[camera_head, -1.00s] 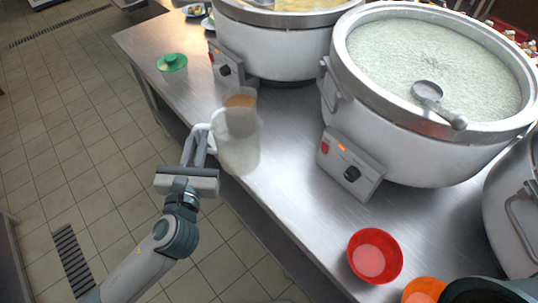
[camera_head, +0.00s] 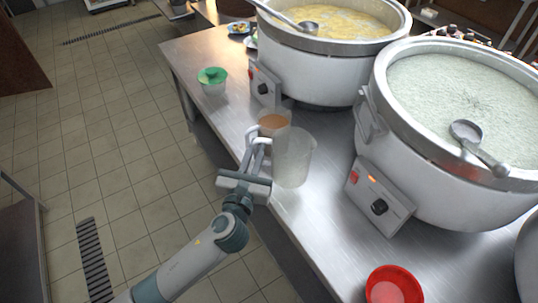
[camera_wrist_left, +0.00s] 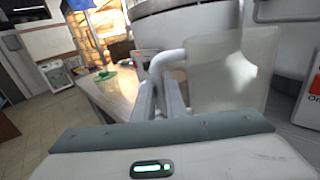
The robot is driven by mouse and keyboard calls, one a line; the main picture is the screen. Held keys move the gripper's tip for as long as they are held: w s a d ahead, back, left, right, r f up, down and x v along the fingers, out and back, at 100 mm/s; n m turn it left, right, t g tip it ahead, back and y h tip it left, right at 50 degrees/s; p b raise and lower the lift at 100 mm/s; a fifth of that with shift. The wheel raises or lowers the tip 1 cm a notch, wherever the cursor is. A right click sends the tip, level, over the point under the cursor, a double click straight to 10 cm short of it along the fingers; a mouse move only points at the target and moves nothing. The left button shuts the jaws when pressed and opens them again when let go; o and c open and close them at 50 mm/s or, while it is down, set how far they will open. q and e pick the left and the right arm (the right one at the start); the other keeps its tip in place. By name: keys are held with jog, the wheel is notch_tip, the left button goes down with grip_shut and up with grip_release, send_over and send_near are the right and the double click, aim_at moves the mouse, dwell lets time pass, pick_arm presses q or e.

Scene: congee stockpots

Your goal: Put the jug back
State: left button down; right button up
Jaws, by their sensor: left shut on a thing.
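The jug (camera_head: 293,160) is a translucent, cloudy pitcher with a light handle on its left side. It is upright at the front edge of the steel counter; I cannot tell whether its base touches the counter. My left gripper (camera_head: 259,152) is shut on the jug's handle. In the left wrist view the jug (camera_wrist_left: 232,75) is at the right, with its handle between the fingers (camera_wrist_left: 160,98). My right gripper is not in view.
An orange-filled cup (camera_head: 272,123) stands just behind the jug. A green-lidded bowl (camera_head: 212,80) is farther back on the counter (camera_head: 215,107). Two large stockpots (camera_head: 310,72) (camera_head: 440,180) fill the right side. A red bowl (camera_head: 393,287) is at the front.

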pick_arm(q)
jog(key=w+d+f, duration=0.2)
jog(key=w+f, duration=0.1)
jog(key=w, duration=0.1)
jog(key=shift+d, duration=0.4)
jog(key=shift+r, duration=0.1)
jog(key=shift+f+b, duration=0.35)
jog(key=shift+f, duration=1.8)
jog(key=c, duration=1.8)
grip_release()
